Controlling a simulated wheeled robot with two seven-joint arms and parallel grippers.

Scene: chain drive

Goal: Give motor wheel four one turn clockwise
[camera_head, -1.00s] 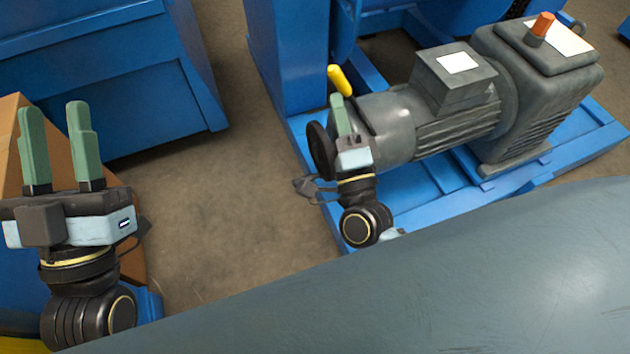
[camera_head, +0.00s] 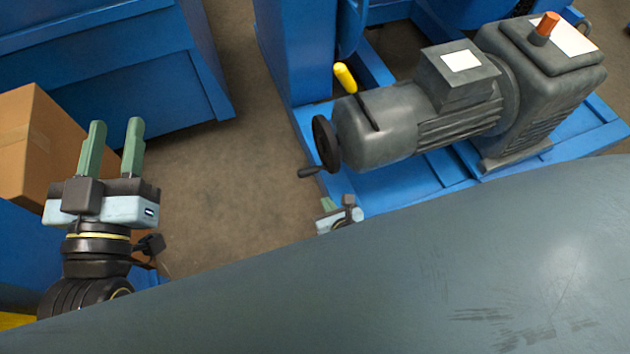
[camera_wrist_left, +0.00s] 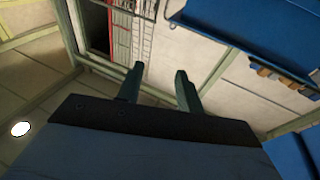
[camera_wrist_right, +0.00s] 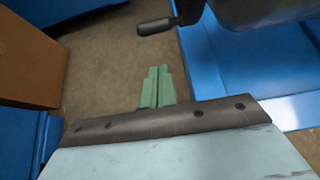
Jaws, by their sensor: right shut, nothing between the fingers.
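The grey motor (camera_head: 380,128) lies on a blue base frame, with a dark round wheel (camera_head: 326,143) on its left end. A small dark crank handle (camera_head: 309,172) sticks out from the wheel's lower left; the handle also shows in the right wrist view (camera_wrist_right: 155,27). My right gripper (camera_head: 328,204) is below the wheel, apart from it, mostly hidden behind a grey surface. In the right wrist view its green fingers (camera_wrist_right: 156,88) are together and empty. My left gripper (camera_head: 115,125) is at the far left, fingers apart and empty, pointing up. No number on the wheel is readable.
A cardboard box (camera_head: 45,140) stands behind my left gripper. A yellow handle (camera_head: 345,78) rises behind the motor. A blue cabinet (camera_head: 130,70) is at upper left. Bare floor (camera_head: 225,180) lies between the left gripper and the wheel.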

